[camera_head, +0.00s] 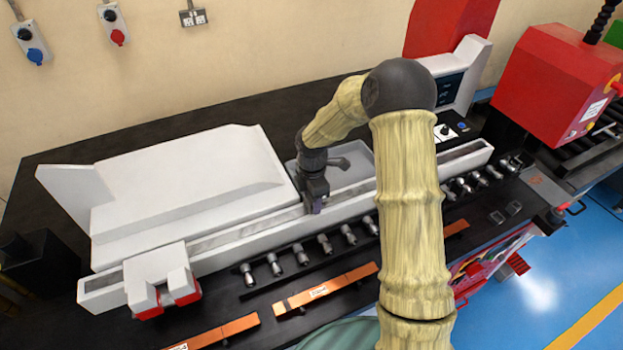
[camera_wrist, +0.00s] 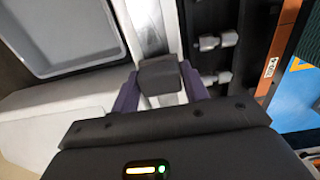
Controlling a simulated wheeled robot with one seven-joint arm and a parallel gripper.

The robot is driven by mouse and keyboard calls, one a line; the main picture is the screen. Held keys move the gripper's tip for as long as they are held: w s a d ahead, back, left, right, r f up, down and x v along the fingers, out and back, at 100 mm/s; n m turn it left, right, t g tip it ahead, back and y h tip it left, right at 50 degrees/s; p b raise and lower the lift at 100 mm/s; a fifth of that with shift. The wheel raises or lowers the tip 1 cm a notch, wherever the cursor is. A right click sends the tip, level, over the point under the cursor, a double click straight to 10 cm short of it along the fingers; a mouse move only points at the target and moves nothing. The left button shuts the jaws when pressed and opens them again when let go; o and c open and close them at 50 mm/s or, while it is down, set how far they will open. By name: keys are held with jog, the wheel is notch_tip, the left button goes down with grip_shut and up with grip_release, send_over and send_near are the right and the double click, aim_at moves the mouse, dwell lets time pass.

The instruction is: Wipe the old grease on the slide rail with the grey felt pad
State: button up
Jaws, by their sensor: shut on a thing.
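My gripper (camera_head: 316,208) is over the slide rail (camera_head: 243,229), about midway along the white beam. In the wrist view, my gripper (camera_wrist: 160,88) has its two purple fingers shut on the dark grey felt pad (camera_wrist: 160,75). The pad lies over the slide rail (camera_wrist: 149,27), a pale metal strip running away from it. I cannot tell whether the pad touches the rail. I cannot make out the grease; the pad hides the rail beneath it. In the head view the pad is too small to make out.
A grey tray (camera_head: 357,163) lies behind the rail, beside a white sloped cover (camera_head: 190,170). A white block with red ends (camera_head: 160,277) sits at the rail's left. Several metal knobs (camera_head: 325,244) and orange bars (camera_head: 325,290) line the front. A red machine (camera_head: 555,85) stands at right.

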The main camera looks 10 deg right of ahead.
notch_tip(320, 180, up, 5)
jog(key=p, duration=0.3)
jog(key=shift+w+d+r, duration=0.1)
jog(key=shift+r, duration=0.1)
jog(key=shift+r+p, duration=1.1)
jog(key=shift+r, duration=0.15)
